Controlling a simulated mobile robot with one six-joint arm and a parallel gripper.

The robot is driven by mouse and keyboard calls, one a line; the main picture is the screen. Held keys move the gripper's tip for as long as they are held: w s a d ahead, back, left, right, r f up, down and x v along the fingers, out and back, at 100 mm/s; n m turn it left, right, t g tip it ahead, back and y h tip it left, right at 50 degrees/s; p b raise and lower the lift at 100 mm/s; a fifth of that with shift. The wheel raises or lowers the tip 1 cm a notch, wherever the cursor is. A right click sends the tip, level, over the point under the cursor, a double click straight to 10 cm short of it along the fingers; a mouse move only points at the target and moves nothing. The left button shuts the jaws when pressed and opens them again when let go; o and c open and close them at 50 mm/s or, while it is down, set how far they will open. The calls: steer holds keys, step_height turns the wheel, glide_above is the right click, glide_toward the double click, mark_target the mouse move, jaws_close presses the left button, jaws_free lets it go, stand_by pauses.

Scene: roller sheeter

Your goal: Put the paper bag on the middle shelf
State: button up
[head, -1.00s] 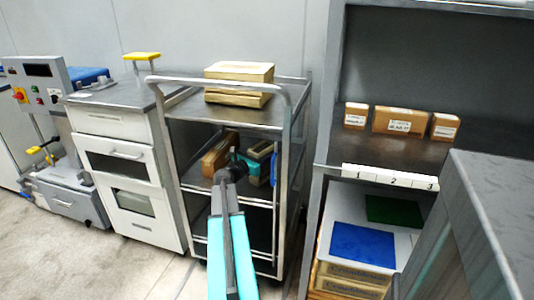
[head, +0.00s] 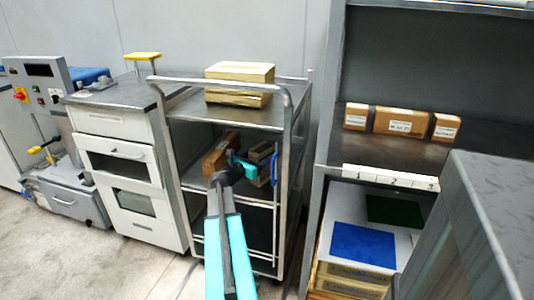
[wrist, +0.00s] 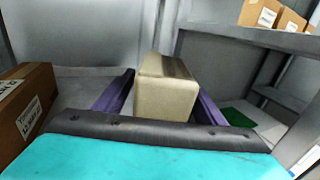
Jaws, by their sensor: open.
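The paper bag, a beige block-shaped packet (wrist: 167,88), stands in the wrist view between my gripper's two purple fingers. It also shows in the head view (head: 262,152), inside the metal trolley on its middle shelf (head: 196,185). My gripper (wrist: 165,98) is open, with one finger on each side of the bag and a gap visible at the left. In the head view my teal gripper (head: 243,166) reaches into the trolley and hides part of the shelf and bag. I cannot tell whether the bag touches a finger.
A brown labelled box (wrist: 25,105) sits left of my gripper; it shows in the head view (head: 219,153). Beige packets (head: 239,82) are stacked on the trolley top. The rack at right holds brown boxes (head: 399,121). Trolley posts and the top shelf enclose the space.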

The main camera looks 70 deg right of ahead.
steer(key=v, duration=0.9)
steer(key=shift+a+p, duration=0.3)
steer(key=shift+a, duration=0.1)
steer(key=shift+w, duration=0.2)
steer(key=w+a+f+m+t+y+p, duration=0.1)
steer(key=w+a+f+m+y+p, duration=0.15)
steer(key=a+f, duration=0.8)
steer(key=w+a+f+m+y+p, duration=0.3)
steer(key=a+f, duration=0.5)
steer(key=a, duration=0.6)
steer(key=w+a+f+m+t+y+p, duration=0.1)
steer(key=a+f+m+y+p, duration=0.25)
steer(key=a+f, duration=0.7)
steer(key=s+a+f+m+y+p, duration=0.1)
steer(key=s+a+f+y, duration=0.1)
steer(key=a, duration=0.9)
steer(key=s+a+f+m+g+y+p, duration=0.1)
steer(key=s+a, duration=0.4)
steer(key=a, duration=0.6)
steer(key=s+a+f+m+y+p, duration=0.3)
steer(key=a+f+y, duration=0.1)
steer(key=a, duration=0.8)
steer(key=shift+s+g+y, duration=0.3)
steer(key=shift+s+y, duration=0.1)
steer(key=shift+y, duration=0.1)
